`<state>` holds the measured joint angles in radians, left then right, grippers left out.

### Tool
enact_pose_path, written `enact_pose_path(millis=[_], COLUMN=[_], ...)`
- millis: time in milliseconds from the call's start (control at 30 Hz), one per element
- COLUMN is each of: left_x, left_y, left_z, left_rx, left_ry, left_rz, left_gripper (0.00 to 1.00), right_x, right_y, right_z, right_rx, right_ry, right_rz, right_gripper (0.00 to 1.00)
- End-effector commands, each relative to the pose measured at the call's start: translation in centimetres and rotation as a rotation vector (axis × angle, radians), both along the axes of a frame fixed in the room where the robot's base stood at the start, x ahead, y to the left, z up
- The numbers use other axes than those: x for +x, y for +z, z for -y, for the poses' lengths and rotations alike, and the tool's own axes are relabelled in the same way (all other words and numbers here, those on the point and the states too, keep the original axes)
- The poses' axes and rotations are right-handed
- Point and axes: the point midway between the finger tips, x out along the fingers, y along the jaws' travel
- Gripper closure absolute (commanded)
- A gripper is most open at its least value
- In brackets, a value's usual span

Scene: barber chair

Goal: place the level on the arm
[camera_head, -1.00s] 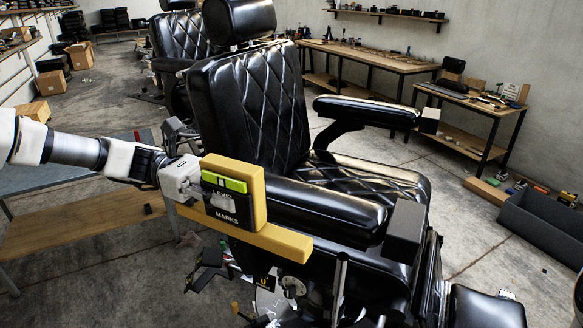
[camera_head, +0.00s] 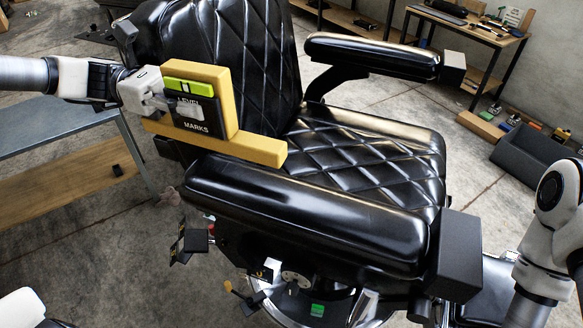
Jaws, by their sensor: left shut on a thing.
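A yellow level (camera_head: 222,146) with a black panel reading "LEVEL MARKS" and a green strip at its top is in the upper left of the head view. My left gripper (camera_head: 158,100) is shut on it at its left side. The level's lower bar appears above the rear part of the barber chair's near black arm (camera_head: 300,208); I cannot tell whether they touch. The chair's far arm (camera_head: 372,55) is across the seat. My right arm shows at the right edge, but its gripper is not clearly visible.
The black quilted barber chair seat (camera_head: 360,155) fills the middle. A grey-topped table (camera_head: 62,125) stands at the left. A dark block (camera_head: 461,255) is at the near arm's front end. A dark bin (camera_head: 530,157) and wooden workbench (camera_head: 470,30) are at right.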

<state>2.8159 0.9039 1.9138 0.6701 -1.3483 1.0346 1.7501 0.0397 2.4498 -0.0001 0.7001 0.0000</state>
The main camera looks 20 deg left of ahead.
Motion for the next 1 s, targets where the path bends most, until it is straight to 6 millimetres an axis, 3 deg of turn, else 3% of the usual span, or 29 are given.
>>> enact_pose_path(millis=[167,800,1000], left_x=[-0.2,-1.2,-1.3], left_y=[0.1,-1.1,-1.3], left_z=[1.8,13.3,15.6], left_rx=[0.002,0.006,0.001], left_ry=[-0.003,-0.004,-0.002], left_rz=[-0.004,-0.005,-0.002], left_gripper=[1.0,1.0,1.0], right_x=[0.0,0.0,0.0], right_y=[0.6,2.9,3.3], right_z=[0.0,0.0,0.0], right_rx=[0.0,0.0,0.0], right_ry=[-0.001,0.0,0.0], right_rz=[-0.001,0.0,0.0], right_gripper=[0.6,0.6,0.6])
